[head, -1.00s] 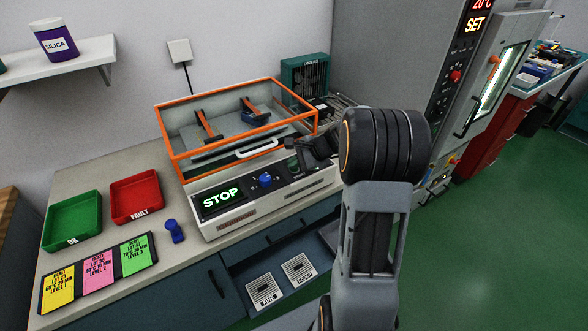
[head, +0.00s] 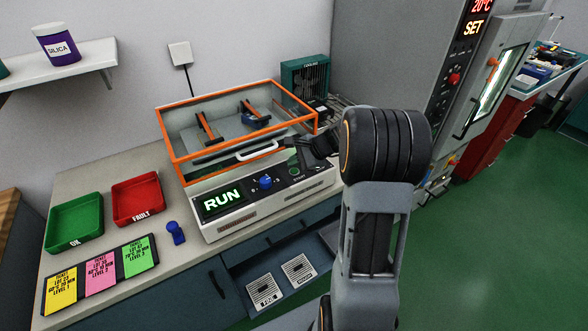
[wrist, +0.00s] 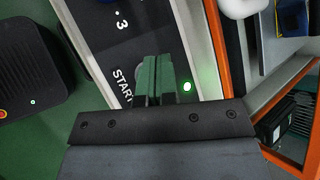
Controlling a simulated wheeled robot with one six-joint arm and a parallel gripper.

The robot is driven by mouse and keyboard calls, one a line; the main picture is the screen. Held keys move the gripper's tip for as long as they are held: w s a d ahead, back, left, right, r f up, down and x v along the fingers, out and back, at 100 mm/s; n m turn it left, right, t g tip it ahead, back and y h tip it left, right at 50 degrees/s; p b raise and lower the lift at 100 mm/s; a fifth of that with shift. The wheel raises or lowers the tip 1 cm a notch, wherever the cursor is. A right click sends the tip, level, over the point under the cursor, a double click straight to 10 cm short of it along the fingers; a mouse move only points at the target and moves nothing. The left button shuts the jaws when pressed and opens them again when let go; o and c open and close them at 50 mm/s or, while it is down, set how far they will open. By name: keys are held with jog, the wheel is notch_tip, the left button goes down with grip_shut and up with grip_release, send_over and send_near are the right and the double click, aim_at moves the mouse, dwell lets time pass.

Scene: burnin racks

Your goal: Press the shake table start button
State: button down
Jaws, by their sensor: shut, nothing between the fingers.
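The shake table (head: 270,205) stands on the bench, and its display (head: 222,199) reads RUN in green. The start button (head: 294,171) is at the right of its front panel, above the START label. In the wrist view, the button is mostly hidden behind my fingers, beside the START lettering (wrist: 123,86). A small green lamp (wrist: 187,86) glows beside them. My gripper (head: 312,152) is shut and empty, above and just behind the button in the head view. Its green fingertips (wrist: 157,78) show together in the wrist view. They appear apart from the button.
A blue knob (head: 265,182) sits on the panel left of the button. The orange-framed lid (head: 245,142) with a white handle is behind the panel. Green (head: 73,222) and red (head: 137,199) trays and a blue-handled object (head: 175,232) stand on the bench to the left.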

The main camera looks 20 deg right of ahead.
aim_at(296, 172)
jog(key=shift+r, duration=0.1)
jog(key=shift+r+p, duration=1.9)
jog(key=shift+r, duration=0.55)
jog(key=shift+s+d+f+n, duration=0.1)
jog(key=shift+s+f+n, duration=0.2)
jog(key=shift+n, duration=0.2)
jog(key=shift+s+f+n+g+h, duration=0.3)
jog(key=shift+s+f+n+g, duration=0.3)
jog(key=shift+s+f+g, duration=0.35)
jog(key=s+a+r+n+h, duration=0.3)
jog(key=s+a+n, duration=0.2)
jog(key=s+n, duration=0.2)
jog(key=s+a+r+n+h, duration=0.3)
jog(key=s+a+n, duration=0.3)
jog(key=s, duration=0.6)
jog(key=shift+r+n, duration=0.6)
jog(key=shift+n, duration=0.6)
